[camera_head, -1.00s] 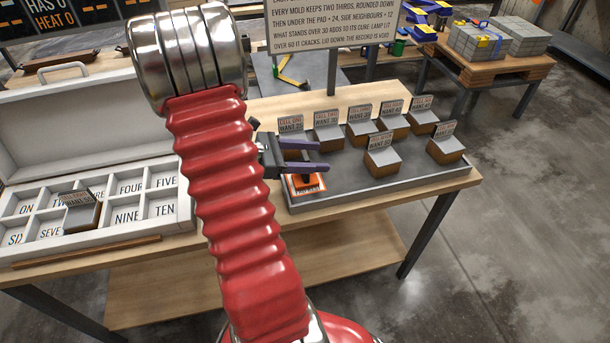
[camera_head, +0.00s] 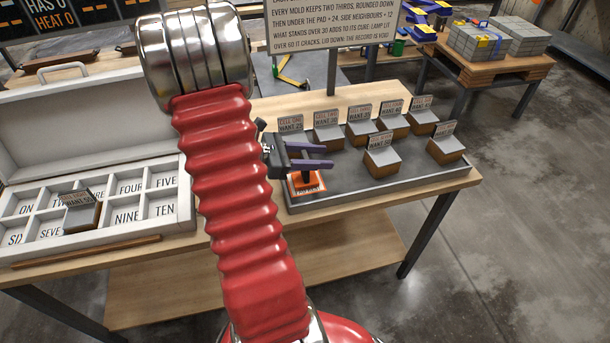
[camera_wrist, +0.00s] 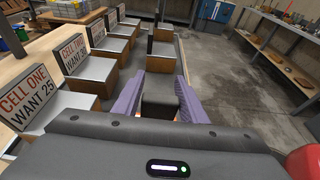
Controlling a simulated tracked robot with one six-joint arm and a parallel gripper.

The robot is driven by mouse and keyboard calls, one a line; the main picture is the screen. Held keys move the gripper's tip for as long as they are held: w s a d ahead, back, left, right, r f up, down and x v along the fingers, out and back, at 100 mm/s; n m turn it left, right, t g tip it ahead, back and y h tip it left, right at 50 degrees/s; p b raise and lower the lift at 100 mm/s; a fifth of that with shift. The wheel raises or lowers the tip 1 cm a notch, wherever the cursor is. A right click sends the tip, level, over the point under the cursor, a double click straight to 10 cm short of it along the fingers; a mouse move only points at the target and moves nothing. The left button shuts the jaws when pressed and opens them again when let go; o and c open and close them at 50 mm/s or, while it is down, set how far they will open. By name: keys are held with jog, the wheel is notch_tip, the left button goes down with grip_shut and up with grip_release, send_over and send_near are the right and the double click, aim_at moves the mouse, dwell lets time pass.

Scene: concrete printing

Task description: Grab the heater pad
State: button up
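The heater pad (camera_head: 306,187) is a small orange pad with a pale label and a dark upper part, at the front left of the grey tray (camera_head: 400,188). My gripper (camera_head: 329,156) is right over it, its two purple fingers pointing right. In the wrist view, the fingers of my gripper (camera_wrist: 160,98) stand apart with a dark block (camera_wrist: 159,110) filling the gap between them. This looks like the pad's upper part, with a finger against each side. The fingers hide part of the pad, and it looks still down on the tray.
Several grey-topped molds with cell signs stand close by on the tray, including cell one (camera_head: 291,127) and another mold (camera_head: 382,160) to the right. An open white case (camera_head: 130,222) with numbered compartments lies at left, one mold in it.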

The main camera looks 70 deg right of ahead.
grip_shut()
dwell(0.6)
